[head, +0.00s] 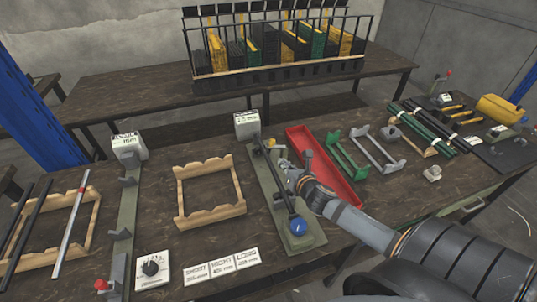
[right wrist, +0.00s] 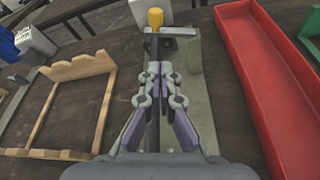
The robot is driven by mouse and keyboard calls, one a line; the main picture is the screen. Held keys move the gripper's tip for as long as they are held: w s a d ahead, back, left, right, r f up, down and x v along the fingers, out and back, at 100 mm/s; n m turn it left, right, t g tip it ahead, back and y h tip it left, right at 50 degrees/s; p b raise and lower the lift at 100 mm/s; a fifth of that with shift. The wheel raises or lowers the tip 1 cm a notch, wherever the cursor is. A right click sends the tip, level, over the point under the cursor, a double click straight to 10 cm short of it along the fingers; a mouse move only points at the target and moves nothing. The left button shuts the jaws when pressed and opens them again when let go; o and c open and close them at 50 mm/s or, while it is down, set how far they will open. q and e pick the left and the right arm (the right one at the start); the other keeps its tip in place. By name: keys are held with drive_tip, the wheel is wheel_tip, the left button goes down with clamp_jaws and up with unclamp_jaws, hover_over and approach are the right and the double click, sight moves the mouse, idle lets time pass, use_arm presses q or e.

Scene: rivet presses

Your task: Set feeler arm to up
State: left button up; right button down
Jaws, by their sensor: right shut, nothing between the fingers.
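A press with a long grey-green baseplate (head: 268,190) lies on the bench, a white labelled box (head: 247,124) at its far end. A dark bar (head: 276,182) runs along it, likely the feeler arm; I cannot tell for sure. The bar slopes low along the plate, with a blue ball (head: 298,226) at the near end and a yellow knob (head: 271,142) near the far end. The knob tops the right wrist view (right wrist: 155,17). My right gripper (head: 294,163) is shut and empty, above the plate beside the bar; its fingertips (right wrist: 160,70) partly hide the bar. My left gripper is not in view.
A red tray (head: 345,187) lies close right of the plate, and a wooden cradle (head: 210,204) stands left. Green and grey brackets (head: 375,150) stand beyond the tray.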

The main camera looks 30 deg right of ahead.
drive_tip(key=x, duration=0.8)
drive_tip(key=shift+w+a+f, duration=0.1)
drive_tip(key=shift+w, duration=0.2)
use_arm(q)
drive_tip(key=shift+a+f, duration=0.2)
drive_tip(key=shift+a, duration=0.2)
